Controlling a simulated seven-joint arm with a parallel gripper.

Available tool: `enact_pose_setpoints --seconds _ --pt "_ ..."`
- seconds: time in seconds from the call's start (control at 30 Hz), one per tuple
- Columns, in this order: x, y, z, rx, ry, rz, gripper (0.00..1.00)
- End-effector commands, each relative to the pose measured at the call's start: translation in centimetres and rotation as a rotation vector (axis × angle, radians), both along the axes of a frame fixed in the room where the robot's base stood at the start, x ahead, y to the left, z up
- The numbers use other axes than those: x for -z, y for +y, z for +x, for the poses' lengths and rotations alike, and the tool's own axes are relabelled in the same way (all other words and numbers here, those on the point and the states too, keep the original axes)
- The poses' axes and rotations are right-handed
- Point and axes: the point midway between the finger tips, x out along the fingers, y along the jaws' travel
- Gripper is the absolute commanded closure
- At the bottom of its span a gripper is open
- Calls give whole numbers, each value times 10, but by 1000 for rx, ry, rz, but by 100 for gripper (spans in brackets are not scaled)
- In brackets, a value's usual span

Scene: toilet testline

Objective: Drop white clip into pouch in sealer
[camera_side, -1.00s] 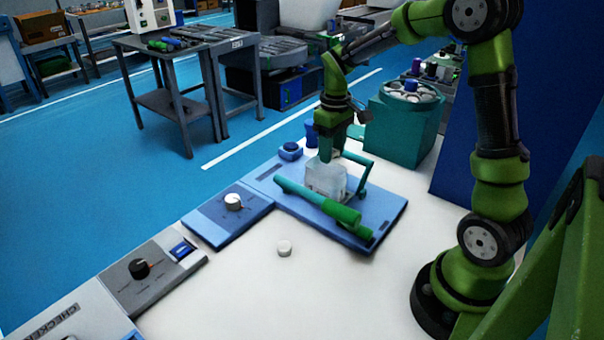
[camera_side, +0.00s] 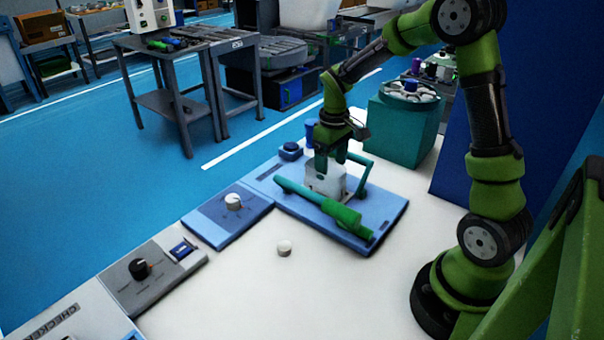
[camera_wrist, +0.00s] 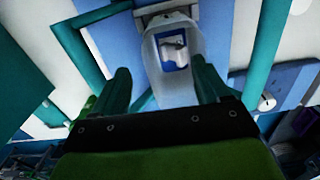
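The pouch (camera_side: 326,184) stands upright, whitish, in the sealer (camera_side: 379,218), a blue base with green bars. In the wrist view the pouch (camera_wrist: 196,92) shows its open mouth, with a blue patch inside. A small white piece that looks like the white clip (camera_wrist: 174,48) shows within that patch, apart from my fingers. My gripper (camera_side: 322,168) is directly over the pouch, with its tips at or near the mouth. In the wrist view my gripper (camera_wrist: 163,80) has its two fingers spread wide, with nothing held between them.
A white round cap (camera_side: 284,248) lies on the white table. A white knob (camera_side: 233,201) on a blue panel and a dark-knob panel (camera_side: 139,269) stand to the left. A blue button box (camera_side: 291,151) and a teal drum (camera_side: 404,122) are behind.

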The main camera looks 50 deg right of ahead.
Motion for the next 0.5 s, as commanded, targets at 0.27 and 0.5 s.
enact_pose_setpoints --seconds 0.27,0.5 --pt "-4 0 1 0 -2 -1 25" --pt "-45 0 2 0 -8 -3 25"
